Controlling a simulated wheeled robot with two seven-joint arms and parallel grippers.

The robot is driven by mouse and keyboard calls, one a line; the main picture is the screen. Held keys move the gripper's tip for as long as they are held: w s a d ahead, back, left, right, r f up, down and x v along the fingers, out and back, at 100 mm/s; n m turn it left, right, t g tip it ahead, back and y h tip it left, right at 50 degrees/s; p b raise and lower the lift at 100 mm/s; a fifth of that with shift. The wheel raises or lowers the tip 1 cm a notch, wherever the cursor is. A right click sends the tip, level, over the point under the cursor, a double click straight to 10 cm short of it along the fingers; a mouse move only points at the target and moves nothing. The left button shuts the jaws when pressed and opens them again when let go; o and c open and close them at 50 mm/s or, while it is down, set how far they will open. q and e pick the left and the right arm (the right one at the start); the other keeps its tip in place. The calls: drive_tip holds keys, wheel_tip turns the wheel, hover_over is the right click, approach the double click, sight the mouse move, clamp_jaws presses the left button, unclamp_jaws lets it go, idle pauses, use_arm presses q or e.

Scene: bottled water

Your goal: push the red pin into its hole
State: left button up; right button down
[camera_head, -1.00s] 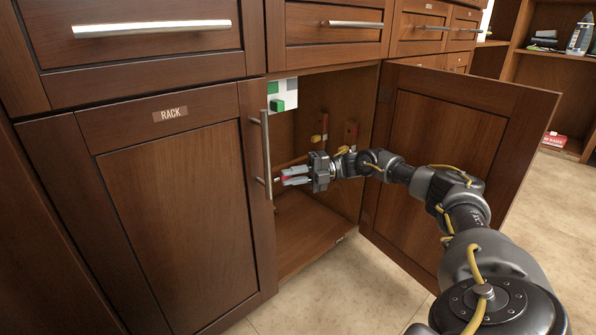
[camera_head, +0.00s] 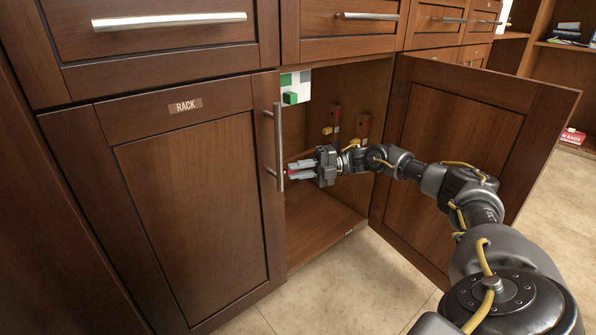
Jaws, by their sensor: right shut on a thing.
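My right gripper (camera_head: 290,170) reaches into the open cabinet, its fingers pointing left towards the edge of the closed RACK door. It is shut on a small red piece, which I take to be the red pin (camera_head: 291,171); only a bit of red shows at the fingers. The far end of the fingers and of the pin is hidden or too small to make out by the door edge and its handle. The hole does not show. My left gripper is out of view.
The RACK door (camera_head: 193,215) with its upright handle (camera_head: 279,147) stands close left of the gripper. The open door (camera_head: 450,165) is on the right. A white panel with green squares (camera_head: 296,87) and two red parts (camera_head: 335,115) with yellow pieces are inside.

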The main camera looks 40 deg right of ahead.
drive_tip(key=shift+p, duration=0.45)
idle(1.1)
drive_tip(key=shift+a+p, duration=1.25)
drive_tip(key=shift+a, duration=0.4)
drive_tip(key=c, duration=1.3)
unclamp_jaws()
drive_tip(key=shift+o, duration=0.2)
drive_tip(key=p+v, duration=0.3)
drive_tip(key=v, duration=0.4)
drive_tip(key=shift+d, duration=0.25)
